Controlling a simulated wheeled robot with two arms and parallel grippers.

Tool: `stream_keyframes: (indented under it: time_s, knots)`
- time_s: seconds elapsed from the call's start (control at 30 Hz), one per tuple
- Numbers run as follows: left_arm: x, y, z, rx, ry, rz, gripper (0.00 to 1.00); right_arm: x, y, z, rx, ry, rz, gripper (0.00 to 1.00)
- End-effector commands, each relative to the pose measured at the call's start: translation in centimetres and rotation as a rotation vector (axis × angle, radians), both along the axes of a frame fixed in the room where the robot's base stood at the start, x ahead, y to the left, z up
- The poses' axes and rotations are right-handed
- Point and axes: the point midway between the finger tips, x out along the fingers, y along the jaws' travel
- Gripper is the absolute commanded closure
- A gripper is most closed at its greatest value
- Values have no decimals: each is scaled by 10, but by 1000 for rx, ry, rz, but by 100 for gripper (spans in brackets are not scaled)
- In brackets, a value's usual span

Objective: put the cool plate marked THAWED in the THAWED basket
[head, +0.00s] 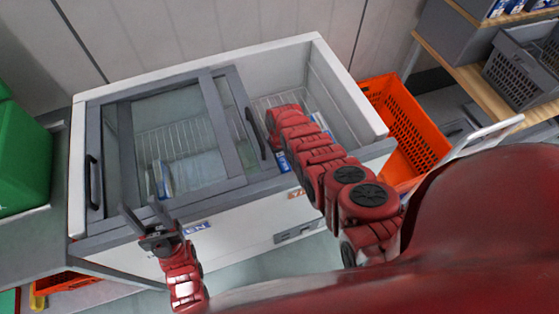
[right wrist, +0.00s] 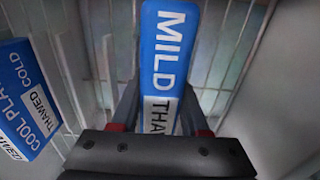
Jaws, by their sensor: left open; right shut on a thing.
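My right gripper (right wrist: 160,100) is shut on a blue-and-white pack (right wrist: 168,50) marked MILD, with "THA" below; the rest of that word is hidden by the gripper. A second blue pack (right wrist: 25,95), marked COOL PLA…, COLD and THAWED, stands to its left, apart from the fingers. In the head view my right arm reaches into the open right half of a white chest freezer (head: 265,230), and its gripper is hidden there. My left gripper (head: 141,207) is open and empty by the freezer's front left. An orange basket (head: 405,120) stands right of the freezer; no label is readable.
A grey-framed glass lid (head: 222,125) covers the freezer's left part, with a blue-and-white pack (head: 164,180) beneath the glass. A wooden shelf (head: 470,75) with grey crates is at upper right. A green bin (head: 20,160) is at left. Freezer walls surround my right gripper.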

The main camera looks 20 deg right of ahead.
Motion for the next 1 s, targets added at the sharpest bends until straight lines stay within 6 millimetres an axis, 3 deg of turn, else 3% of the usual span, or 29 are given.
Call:
stream_keyframes:
  time_s: [0.53,0.57,0.7,1.0]
  knots:
    - [0,0,-10,0,0,0,50,1,0,-10,0,-3,-1,100]
    - [0,0,-8,0,0,0,50,1,0,-9,0,-3,-1,50]
    - [0,0,-8,0,0,0,50,0,1,-9,2,-1,-1,25]
    - [0,0,-8,0,0,0,50,-2,4,-11,5,2,1,25]
